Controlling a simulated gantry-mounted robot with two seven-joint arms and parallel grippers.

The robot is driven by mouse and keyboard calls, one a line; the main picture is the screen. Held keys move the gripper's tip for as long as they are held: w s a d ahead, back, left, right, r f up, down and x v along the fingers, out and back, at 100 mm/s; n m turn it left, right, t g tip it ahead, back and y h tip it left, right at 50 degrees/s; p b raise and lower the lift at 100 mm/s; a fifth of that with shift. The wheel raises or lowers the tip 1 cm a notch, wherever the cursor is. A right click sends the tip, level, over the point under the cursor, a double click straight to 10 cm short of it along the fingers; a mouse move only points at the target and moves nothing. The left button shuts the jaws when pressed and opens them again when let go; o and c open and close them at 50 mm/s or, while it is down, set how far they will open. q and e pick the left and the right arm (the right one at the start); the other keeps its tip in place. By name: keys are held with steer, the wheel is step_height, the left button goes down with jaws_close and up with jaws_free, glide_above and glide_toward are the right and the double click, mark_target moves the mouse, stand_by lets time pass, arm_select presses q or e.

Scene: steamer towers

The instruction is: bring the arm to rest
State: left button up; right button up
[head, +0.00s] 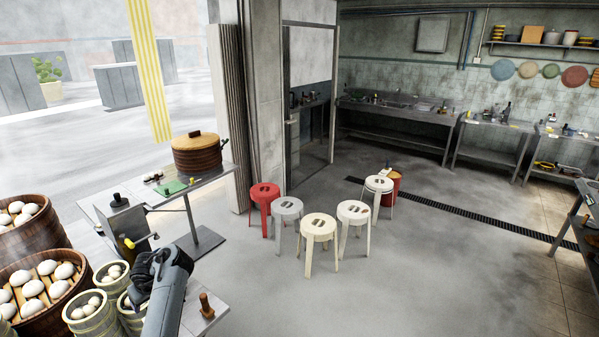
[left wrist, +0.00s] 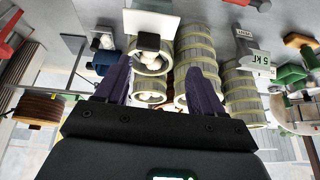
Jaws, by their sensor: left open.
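My left gripper (head: 143,277) is at the lower left of the head view, at the end of my grey forearm. It is beside the small bamboo steamers (head: 91,316), and I cannot tell the exact gap. In the left wrist view its two dark fingers stand apart with the gripper (left wrist: 160,70) open. Nothing is clearly clamped between them. Pale steamer stacks (left wrist: 195,55) show beyond the fingertips, with a white card (left wrist: 151,23) and a black block in front. My right gripper is not in view.
Large wooden steamers (head: 52,290) with white buns stand at the left. A metal table (head: 205,240) carries a brown lidded steamer (head: 196,155). A wooden-handled item (head: 206,305) stands right of my forearm. Several stools (head: 318,230) stand mid-floor, with open floor around them.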

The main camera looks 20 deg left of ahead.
arm_select(q)
steer(key=s+d+f+m+g+y+p, duration=0.1)
steer(key=s+d+f+m+y+p, duration=0.15)
steer(key=s+f, duration=0.5)
steer(key=s+d+f+m+y+p, duration=0.1)
steer(key=s+f+m+p, duration=0.25)
steer(key=s, duration=0.75)
steer(key=s+d+r+m+t+h+p, duration=0.1)
steer(key=s+d+r+m+t+h, duration=0.3)
steer(key=d, duration=0.9)
steer(key=w+d+m+h+p, duration=0.15)
steer(key=d+m, duration=0.35)
steer(key=d, duration=0.8)
steer(key=s+d+r+m+h, duration=0.2)
steer(key=d+r+h, duration=0.1)
steer(key=d+r, duration=0.8)
steer(key=d, duration=0.3)
steer(key=shift+s+r+p, duration=0.3)
